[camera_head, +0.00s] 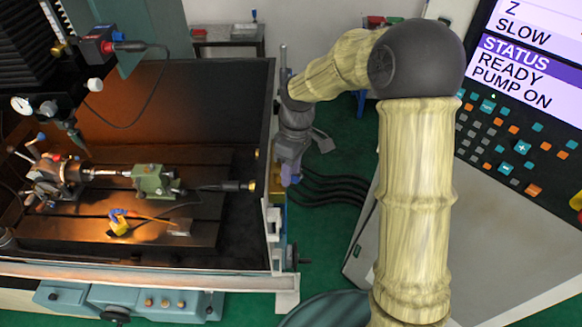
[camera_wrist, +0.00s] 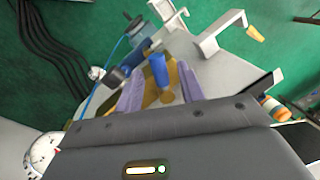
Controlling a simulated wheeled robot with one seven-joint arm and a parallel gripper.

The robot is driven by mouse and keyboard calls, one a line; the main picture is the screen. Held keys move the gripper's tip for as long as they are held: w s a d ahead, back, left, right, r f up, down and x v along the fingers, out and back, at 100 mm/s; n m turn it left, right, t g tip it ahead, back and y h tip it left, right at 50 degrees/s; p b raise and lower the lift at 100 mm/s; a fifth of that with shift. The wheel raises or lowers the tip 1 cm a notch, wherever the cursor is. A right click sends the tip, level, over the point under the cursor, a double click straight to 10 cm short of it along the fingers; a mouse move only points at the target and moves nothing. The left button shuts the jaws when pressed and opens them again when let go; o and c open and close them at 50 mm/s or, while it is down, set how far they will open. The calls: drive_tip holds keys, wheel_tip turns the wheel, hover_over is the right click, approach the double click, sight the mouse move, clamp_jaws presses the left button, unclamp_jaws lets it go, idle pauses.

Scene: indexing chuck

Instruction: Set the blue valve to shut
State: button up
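The blue valve handle (camera_wrist: 158,71) shows near the middle of the wrist view, above a brass-coloured body (camera_wrist: 165,97). My gripper (camera_wrist: 158,84) has two purple fingers, one on each side of the handle. The fingers are apart, with visible gaps beside the handle, so the gripper is open and around or just short of it; the exact depth is unclear. In the head view my gripper (camera_head: 291,175) is low at the right edge of the machine enclosure, in front of a yellow-brass part (camera_head: 277,182). The handle cannot be clearly told from the gripper there.
White brackets (camera_wrist: 222,32) stand beyond. Black hoses (camera_head: 335,187) run right of the enclosure. A round gauge (camera_wrist: 43,150) sits lower left.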

clamp_jaws()
